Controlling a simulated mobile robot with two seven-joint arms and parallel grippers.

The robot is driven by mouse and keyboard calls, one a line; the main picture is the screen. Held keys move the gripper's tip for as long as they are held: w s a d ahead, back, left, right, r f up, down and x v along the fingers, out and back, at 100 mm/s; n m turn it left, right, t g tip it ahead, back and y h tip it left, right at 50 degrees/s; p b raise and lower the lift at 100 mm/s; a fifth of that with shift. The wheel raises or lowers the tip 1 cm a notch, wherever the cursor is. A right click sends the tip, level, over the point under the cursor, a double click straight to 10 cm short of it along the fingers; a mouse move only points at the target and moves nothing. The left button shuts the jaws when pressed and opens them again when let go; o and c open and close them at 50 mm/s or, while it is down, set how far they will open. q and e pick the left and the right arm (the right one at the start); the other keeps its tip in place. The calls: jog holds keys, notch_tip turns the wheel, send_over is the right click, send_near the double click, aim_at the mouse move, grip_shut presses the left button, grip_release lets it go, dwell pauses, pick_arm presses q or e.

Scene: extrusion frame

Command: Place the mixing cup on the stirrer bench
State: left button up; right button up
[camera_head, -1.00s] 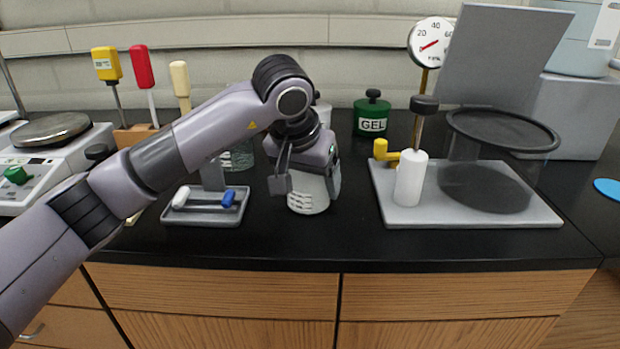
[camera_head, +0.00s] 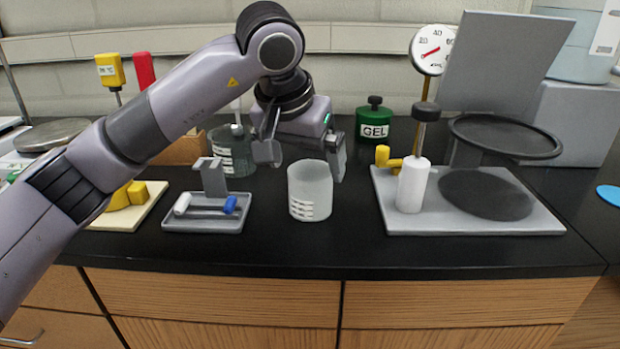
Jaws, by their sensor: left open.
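The mixing cup, which I take to be the pale translucent cup with white marks (camera_head: 310,191), stands upright on the black counter near the middle. My left gripper (camera_head: 302,157) is open just above and behind it. Its two fingers are spread wide, with nothing between them, and the cup's rim appears clear of them. No area is clearly marked as the stirrer bench. My right gripper is not in view.
A grey tray (camera_head: 207,226) with white and blue-ended pieces lies left of the cup. A glass beaker (camera_head: 233,160) stands behind it. A grey base plate (camera_head: 470,222) with a white cylinder is on the right. A green GEL jar (camera_head: 374,122) stands behind. Counter in front is clear.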

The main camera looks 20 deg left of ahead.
pick_arm(q)
jog(key=v, duration=0.5)
dwell(0.4)
